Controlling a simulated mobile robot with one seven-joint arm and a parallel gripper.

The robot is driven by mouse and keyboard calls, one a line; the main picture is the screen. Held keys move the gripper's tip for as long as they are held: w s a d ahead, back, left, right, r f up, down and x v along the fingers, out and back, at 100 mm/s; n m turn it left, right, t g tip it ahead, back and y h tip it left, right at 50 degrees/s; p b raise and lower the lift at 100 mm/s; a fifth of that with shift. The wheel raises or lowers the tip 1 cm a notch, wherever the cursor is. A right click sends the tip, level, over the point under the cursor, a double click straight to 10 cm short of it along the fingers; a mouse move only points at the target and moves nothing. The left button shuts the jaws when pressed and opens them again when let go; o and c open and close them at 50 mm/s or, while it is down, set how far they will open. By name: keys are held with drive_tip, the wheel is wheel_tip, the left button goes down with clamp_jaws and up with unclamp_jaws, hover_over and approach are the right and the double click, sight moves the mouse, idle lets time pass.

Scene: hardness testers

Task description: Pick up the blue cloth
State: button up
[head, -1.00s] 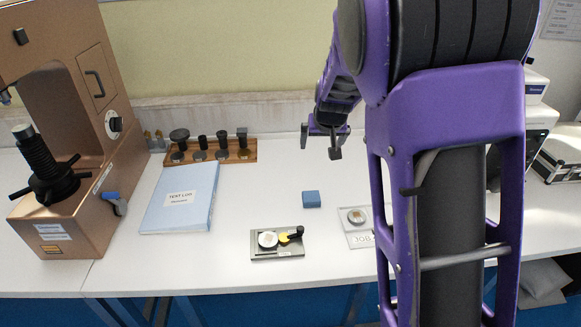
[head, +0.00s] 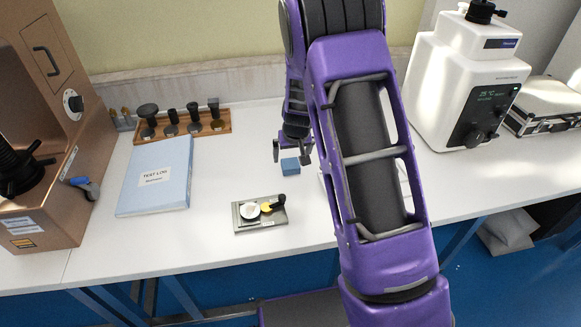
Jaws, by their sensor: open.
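The blue cloth (head: 290,167) appears as a small, thick blue block lying on the white bench, right of the blue test log binder. My gripper (head: 291,153) is open, with its fingers pointing down. In the picture its fingertips are at the far edge of the cloth, one to each side. I cannot tell how high above the bench they are. Nothing shows between the fingers.
The test log (head: 157,176) and a wooden rack (head: 184,127) are left. A copper-coloured tester (head: 40,215) stands far left, a white tester (head: 455,85) at right.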

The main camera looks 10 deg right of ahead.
sight(291, 163)
drive_tip(key=shift+x, duration=2.7)
drive_tip(key=shift+w+d, duration=0.15)
drive_tip(key=shift+w, duration=0.05)
drive_tip(key=c, duration=1.3)
wheel_tip(291, 163, up, 10)
drive_tip(key=shift+r, duration=0.1)
drive_tip(key=shift+c, duration=0.2)
